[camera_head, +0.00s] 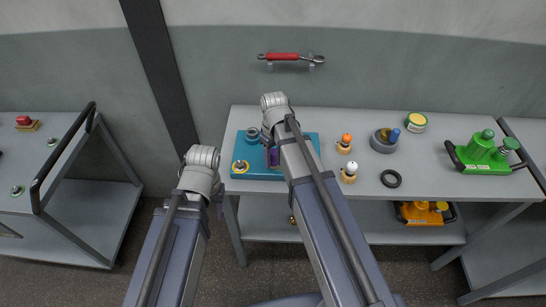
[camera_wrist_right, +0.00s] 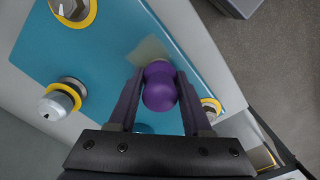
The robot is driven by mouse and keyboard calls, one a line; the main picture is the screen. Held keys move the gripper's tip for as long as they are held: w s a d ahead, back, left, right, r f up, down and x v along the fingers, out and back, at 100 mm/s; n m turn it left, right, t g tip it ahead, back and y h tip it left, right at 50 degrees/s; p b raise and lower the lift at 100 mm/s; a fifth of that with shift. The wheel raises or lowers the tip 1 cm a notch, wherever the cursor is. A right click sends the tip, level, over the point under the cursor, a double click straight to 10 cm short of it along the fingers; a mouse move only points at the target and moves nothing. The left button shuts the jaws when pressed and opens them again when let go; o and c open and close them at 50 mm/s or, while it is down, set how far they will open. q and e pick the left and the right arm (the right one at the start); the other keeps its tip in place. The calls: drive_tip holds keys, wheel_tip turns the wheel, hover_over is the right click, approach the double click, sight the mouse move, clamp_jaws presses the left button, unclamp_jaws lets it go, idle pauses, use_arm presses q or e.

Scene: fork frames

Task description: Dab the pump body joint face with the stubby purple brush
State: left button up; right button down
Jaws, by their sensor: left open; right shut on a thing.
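My right gripper (camera_wrist_right: 160,80) is shut on the stubby purple brush (camera_wrist_right: 160,92), whose round purple handle shows between the fingers. In the head view the purple brush (camera_head: 273,158) is over the blue plate (camera_head: 306,145), partly covered by my right arm. A pale square patch (camera_wrist_right: 149,50) shows beyond the handle; I cannot tell whether it is bristles or a mark on the plate, nor whether the brush touches. The green pump-like body (camera_head: 482,152) stands at the right end of the table. My left gripper (camera_head: 218,198) is open, low beside the table's left edge, mostly hidden by its arm.
Yellow-ringed knobs (camera_wrist_right: 62,98) stand on the plate. Orange-topped (camera_head: 345,142) and white-topped (camera_head: 350,172) pieces, a grey roll (camera_head: 384,140), a black ring (camera_head: 391,178) and a tin (camera_head: 416,122) are on the table. An orange pump-like body (camera_head: 425,212) is on the lower shelf.

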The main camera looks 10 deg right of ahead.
drive_tip(key=shift+a, duration=0.15)
drive_tip(key=shift+w+a, duration=0.25)
drive_tip(key=shift+a, duration=0.5)
drive_tip(key=shift+d+f, duration=0.1)
drive_tip(key=shift+s+d, duration=0.3)
drive_tip(key=shift+d, duration=0.5)
drive_tip(key=shift+w+a, duration=0.1)
drive_tip(key=shift+a, duration=0.05)
drive_tip(key=shift+w+a, duration=0.25)
drive_tip(key=shift+a, duration=0.4)
drive_tip(key=shift+d, duration=0.1)
